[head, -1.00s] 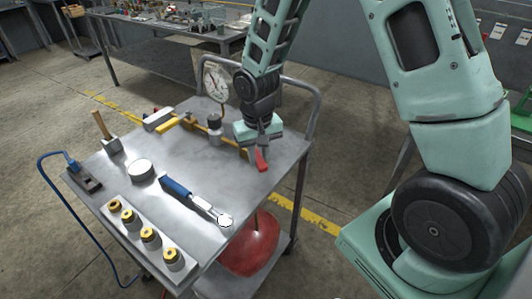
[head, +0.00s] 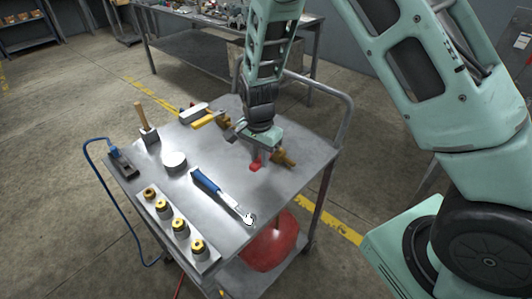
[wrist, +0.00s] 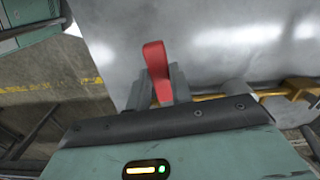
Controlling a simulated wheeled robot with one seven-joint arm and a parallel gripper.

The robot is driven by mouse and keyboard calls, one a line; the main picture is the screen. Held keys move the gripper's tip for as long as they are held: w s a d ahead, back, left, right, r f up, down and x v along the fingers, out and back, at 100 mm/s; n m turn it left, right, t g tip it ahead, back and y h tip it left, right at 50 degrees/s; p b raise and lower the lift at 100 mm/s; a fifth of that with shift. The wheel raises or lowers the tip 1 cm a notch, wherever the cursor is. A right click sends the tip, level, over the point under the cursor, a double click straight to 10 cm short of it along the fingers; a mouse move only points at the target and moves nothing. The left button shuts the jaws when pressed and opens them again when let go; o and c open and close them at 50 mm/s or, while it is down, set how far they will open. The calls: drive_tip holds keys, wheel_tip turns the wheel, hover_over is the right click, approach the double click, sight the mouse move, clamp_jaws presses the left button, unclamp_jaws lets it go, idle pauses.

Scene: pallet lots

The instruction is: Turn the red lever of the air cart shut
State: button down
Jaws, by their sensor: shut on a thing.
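The red lever (head: 257,162) is at the brass pipe on top of the grey metal air cart (head: 222,164). My gripper (head: 255,152) points down over the pipe and is shut on the lever. In the wrist view the red lever (wrist: 155,62) stands up between the finger pads, its upper end sticking out past them. The brass pipe (head: 284,158) shows to the right of my gripper; its middle is hidden behind the gripper and arm. In the wrist view a brass part (wrist: 297,88) lies at the right.
On the cart top are a blue-handled wrench (head: 208,182), a round tin (head: 173,161), a hammer (head: 142,116) and a block with several brass fittings (head: 172,222). The cart's push handle (head: 347,112) rises at the right. A red tank (head: 268,245) sits below.

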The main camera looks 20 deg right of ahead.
drive_tip(key=shift+w+a+r+m+p, duration=0.1)
drive_tip(key=shift+w+a+m+p, duration=0.25)
drive_tip(key=shift+w+m, duration=0.3)
drive_tip(key=shift+d, duration=0.1)
drive_tip(key=c, duration=1.2)
unclamp_jaws()
drive_tip(key=shift+c, duration=0.2)
wheel_tip(320, 180, up, 17)
drive_tip(key=shift+r+b, duration=0.15)
drive_tip(key=shift+b, duration=0.2)
drive_tip(key=s+a+n, duration=0.3)
drive_tip(key=s+n, duration=0.7)
drive_tip(key=s, duration=0.4)
drive_tip(key=s+a+r+n, duration=0.1)
drive_tip(key=s+a+n, duration=0.3)
drive_tip(key=s+n, duration=0.7)
drive_tip(key=s, duration=0.2)
drive_tip(key=shift+s+a+y, duration=0.15)
drive_tip(key=shift+s+y, duration=0.15)
drive_tip(key=shift+s, duration=0.05)
